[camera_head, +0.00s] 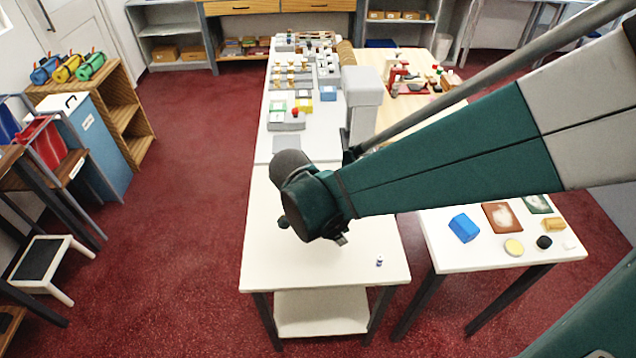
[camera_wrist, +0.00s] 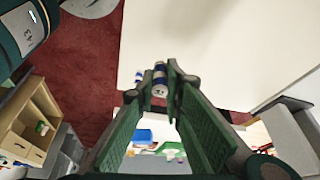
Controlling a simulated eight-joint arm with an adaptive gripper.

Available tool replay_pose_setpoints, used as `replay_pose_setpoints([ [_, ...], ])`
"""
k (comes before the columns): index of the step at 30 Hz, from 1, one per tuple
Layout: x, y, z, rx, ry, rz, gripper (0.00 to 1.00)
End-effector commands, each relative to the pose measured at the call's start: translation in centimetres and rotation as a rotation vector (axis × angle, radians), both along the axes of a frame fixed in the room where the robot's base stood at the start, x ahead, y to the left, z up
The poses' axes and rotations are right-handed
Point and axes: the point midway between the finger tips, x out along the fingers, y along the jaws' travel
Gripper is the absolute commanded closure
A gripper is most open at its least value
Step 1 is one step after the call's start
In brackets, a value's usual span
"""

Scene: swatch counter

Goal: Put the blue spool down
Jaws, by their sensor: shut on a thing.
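My gripper (camera_wrist: 161,84) shows in the wrist view with its two green fingers shut on a small blue-and-white spool (camera_wrist: 160,81) at their tips. In the head view my gripper (camera_head: 341,239) is mostly hidden behind my own wrist, above the white near table (camera_head: 290,265). The held spool cannot be made out there. Another small blue-and-white thing, which looks like a spool (camera_head: 379,262), stands on the table to the right of my gripper, near the front edge. A similar small thing (camera_wrist: 139,77) shows just left of the held spool in the wrist view.
The near table top is mostly bare. A grey mat (camera_head: 286,144) and small trays lie farther back. Red floor lies to the left.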

Motion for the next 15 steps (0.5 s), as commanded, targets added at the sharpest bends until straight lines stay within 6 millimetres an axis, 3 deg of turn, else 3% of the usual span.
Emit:
replay_pose_setpoints([
  [6, -1.8, 1.3, -0.2, 0.0, 0.0, -0.007, 0.94],
  [15, -2.2, 1.5, -0.2, 0.0, 0.0, -0.01, 0.94],
])
